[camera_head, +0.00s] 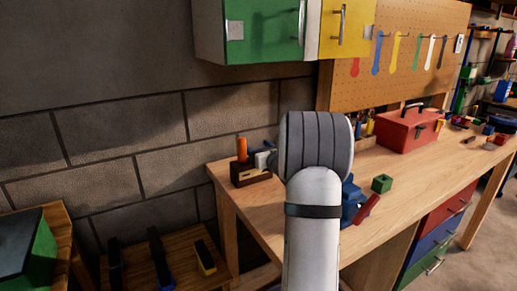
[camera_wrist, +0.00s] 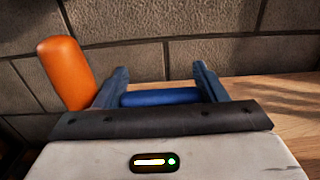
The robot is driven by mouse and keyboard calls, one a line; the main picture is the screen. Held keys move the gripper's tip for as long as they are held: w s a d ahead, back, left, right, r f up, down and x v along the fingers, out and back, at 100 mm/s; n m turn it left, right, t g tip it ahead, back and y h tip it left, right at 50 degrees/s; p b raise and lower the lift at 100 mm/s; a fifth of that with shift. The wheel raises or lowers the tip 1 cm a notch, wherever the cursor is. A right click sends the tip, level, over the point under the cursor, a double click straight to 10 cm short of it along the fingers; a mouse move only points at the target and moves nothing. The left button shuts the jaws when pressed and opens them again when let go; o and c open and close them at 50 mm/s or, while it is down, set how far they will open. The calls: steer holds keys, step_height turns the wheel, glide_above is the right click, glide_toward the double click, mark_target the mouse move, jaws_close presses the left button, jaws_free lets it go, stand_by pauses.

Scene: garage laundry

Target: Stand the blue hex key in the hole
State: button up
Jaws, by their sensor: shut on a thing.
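My gripper (camera_wrist: 161,82) is shut on the blue hex key (camera_wrist: 160,97), which shows as a blue bar lying across between the two fingers in the wrist view. In the head view my gripper (camera_head: 263,158) is mostly hidden behind my arm, beside a dark wooden block (camera_head: 246,178) at the bench's left end. An orange handle (camera_head: 241,148) stands up from this block; it also shows close to the left finger in the wrist view (camera_wrist: 65,72). No hole is visible in either view. The hex key's lower part is hidden.
The wooden workbench (camera_head: 410,192) runs to the right along the wall. A blue vise (camera_head: 352,200), a green block (camera_head: 382,184) and a red toolbox (camera_head: 405,132) stand on it. Green and yellow cabinets (camera_head: 262,28) hang above. The block wall (camera_head: 130,120) is close behind the wooden block.

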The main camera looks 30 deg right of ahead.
steer(key=o, duration=1)
steer(key=shift+o, duration=0.2)
steer(key=shift+f, duration=0.1)
steer(key=shift+s, duration=0.1)
steer(key=s, duration=0.7)
steer(key=shift+s+b, duration=0.3)
steer(key=shift+s, duration=0.05)
steer(key=shift+a, duration=0.1)
